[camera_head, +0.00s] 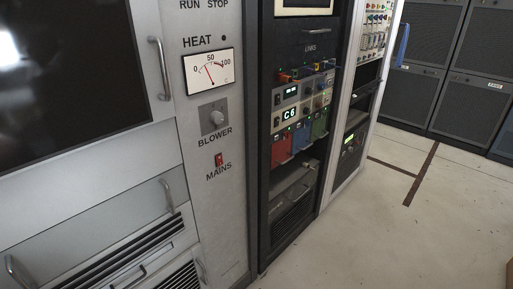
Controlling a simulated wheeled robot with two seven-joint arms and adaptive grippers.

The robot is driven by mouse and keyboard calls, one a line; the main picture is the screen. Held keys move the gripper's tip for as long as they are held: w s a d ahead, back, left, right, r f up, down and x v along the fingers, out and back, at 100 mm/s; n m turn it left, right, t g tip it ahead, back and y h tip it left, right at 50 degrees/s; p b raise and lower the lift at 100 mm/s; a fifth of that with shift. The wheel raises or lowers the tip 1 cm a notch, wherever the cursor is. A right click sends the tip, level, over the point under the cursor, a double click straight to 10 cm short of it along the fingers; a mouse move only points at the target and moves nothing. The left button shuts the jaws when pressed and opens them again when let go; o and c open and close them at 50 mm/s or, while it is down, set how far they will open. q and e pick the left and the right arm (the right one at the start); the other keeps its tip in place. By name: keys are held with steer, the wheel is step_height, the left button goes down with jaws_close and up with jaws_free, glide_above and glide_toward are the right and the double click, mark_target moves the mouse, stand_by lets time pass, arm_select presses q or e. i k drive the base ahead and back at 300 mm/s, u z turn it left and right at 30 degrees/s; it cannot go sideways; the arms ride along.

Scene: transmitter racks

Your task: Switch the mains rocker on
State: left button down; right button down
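The mains rocker (219,160) is a small red switch on the light grey panel (222,215), just above the word MAINS and below the blower knob (213,118). It is too small to tell which way it is tipped. Nothing covers it. Neither of my grippers shows in the head view.
A heat gauge (210,72) sits above the knob. A handled dark-windowed door (70,70) and vented drawers (125,265) are to the left. An open dark rack (258,200) with colored modules stands to the right. The floor (400,240) at right is clear.

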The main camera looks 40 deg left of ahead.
mark_target(219, 158)
steer(key=u, duration=0.05)
steer(key=i, duration=0.5)
steer(key=u, duration=1.95)
